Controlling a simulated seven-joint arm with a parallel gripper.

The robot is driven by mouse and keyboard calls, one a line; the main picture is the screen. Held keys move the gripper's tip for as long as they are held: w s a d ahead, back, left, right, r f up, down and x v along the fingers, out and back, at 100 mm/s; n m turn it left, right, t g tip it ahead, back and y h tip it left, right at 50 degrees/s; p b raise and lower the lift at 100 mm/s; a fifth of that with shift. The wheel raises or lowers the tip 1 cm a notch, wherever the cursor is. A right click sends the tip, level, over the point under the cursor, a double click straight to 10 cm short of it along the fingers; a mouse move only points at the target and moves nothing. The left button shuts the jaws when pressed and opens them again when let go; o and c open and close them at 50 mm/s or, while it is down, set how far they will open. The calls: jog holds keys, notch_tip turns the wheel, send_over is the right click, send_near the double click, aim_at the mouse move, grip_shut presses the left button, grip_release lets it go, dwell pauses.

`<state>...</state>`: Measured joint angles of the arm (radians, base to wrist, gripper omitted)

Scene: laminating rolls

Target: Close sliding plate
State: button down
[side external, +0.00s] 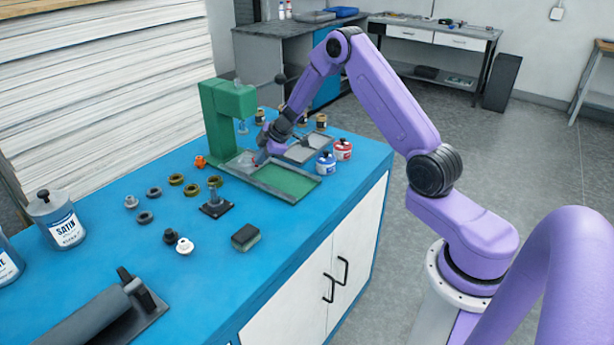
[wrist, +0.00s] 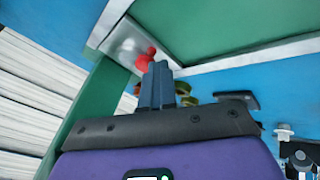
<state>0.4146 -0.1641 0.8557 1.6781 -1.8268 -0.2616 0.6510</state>
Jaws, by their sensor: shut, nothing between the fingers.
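A grey-framed tray (side external: 311,191) with a green bed (side external: 285,180) lies on the blue bench, beside a green press-like stand (side external: 220,120). A bare metal plate section (side external: 237,163) shows at the tray's end near the stand. In the wrist view this metal plate (wrist: 120,40) carries a red knob (wrist: 143,60), and the green bed (wrist: 200,25) lies beyond it. My gripper (side external: 262,157) is low over the tray, close to the stand. Its fingers (wrist: 159,70) are shut and empty, right at the red knob. I cannot tell whether they touch it.
Red and blue labelled jars (side external: 326,163) stand close to the tray's right side. A grey tray (side external: 308,148) lies behind my gripper. Several rings (side external: 176,179) and a black-based post (side external: 215,205) lie to the left. The bench front is mostly clear near the dark block (side external: 245,237).

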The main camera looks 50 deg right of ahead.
jog(key=shift+w+a, duration=0.15)
jog(key=shift+a, duration=0.1)
jog(key=shift+a, duration=0.1)
jog(key=shift+s+a+r, duration=0.1)
jog(key=shift+s+a, duration=0.1)
jog(key=shift+s, duration=0.4)
jog(key=shift+s+a+r, duration=0.1)
jog(key=shift+s+a, duration=0.05)
jog(key=shift+s, duration=0.4)
jog(key=shift+s+a+r, duration=0.1)
jog(key=shift+s+a, duration=0.1)
jog(key=shift+s, duration=0.4)
jog(key=shift+s+r, duration=0.2)
jog(key=shift+s, duration=0.05)
jog(key=v, duration=0.9)
jog(key=s+a+r+m+h, duration=0.1)
jog(key=s+a+r, duration=0.3)
jog(key=a, duration=0.3)
jog(key=s+a+r+h, duration=0.1)
jog(key=s+a+r, duration=0.35)
jog(key=a, duration=0.25)
jog(key=s+a+f+n+g, duration=0.1)
jog(key=s+a+g, duration=0.1)
jog(key=s, duration=1.2)
jog(key=s+a+f+n+g+y, duration=0.1)
jog(key=s+g, duration=0.3)
jog(key=s, duration=1.1)
jog(key=shift+s+a, duration=0.2)
jog(key=shift+a, duration=0.2)
